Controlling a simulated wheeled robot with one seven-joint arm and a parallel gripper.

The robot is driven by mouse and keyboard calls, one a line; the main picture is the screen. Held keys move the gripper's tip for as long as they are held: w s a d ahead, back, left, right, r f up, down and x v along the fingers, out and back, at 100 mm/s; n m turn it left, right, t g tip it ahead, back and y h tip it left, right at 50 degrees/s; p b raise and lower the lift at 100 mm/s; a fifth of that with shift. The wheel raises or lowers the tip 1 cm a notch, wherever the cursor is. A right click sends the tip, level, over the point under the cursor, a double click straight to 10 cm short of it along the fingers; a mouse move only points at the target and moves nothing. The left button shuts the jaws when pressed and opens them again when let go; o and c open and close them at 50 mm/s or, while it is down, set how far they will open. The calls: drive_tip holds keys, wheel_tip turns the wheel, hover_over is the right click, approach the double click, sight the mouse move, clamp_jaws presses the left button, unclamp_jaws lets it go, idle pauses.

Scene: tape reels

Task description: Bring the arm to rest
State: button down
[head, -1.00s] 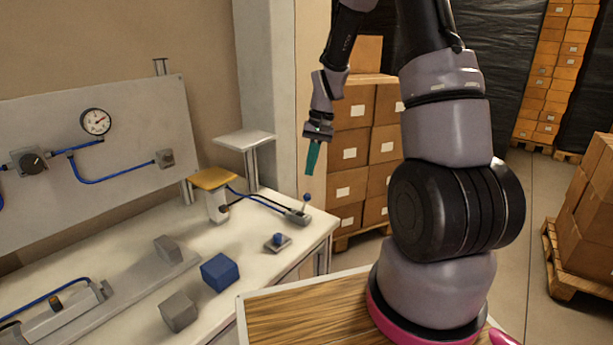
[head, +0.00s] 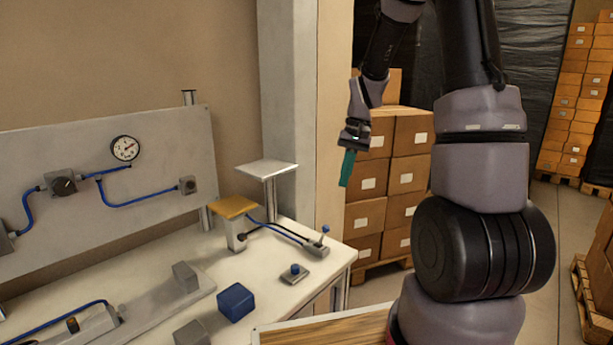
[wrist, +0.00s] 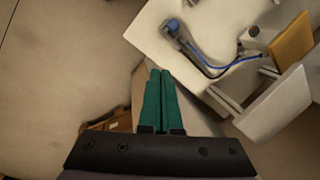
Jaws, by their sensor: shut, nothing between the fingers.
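My gripper (head: 347,169) hangs from my raised arm in the head view, its green fingers pointing down. It is beyond the right end of the white workbench (head: 262,290), in front of the stacked boxes. In the wrist view my gripper's green fingers (wrist: 160,75) lie side by side, shut, with nothing between them. The bench corner and a blue-knobbed lever (wrist: 172,26) show past the fingertips, apart from them.
A blue cube (head: 236,302), grey blocks (head: 186,277) and a yellow-topped block (head: 233,208) stand on the bench. A panel with a gauge (head: 125,148) rises behind. Stacked cartons (head: 410,135) stand beyond my gripper. Floor at the right is partly clear.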

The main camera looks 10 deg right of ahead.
drive_tip(key=s+a+r+t, duration=0.2)
drive_tip(key=s+r+t, duration=0.5)
drive_tip(key=s+r, duration=1.2)
drive_tip(key=shift+a+r+m+t+h, duration=0.3)
drive_tip(key=shift+r+m, duration=0.1)
drive_tip(key=shift+r, duration=0.7)
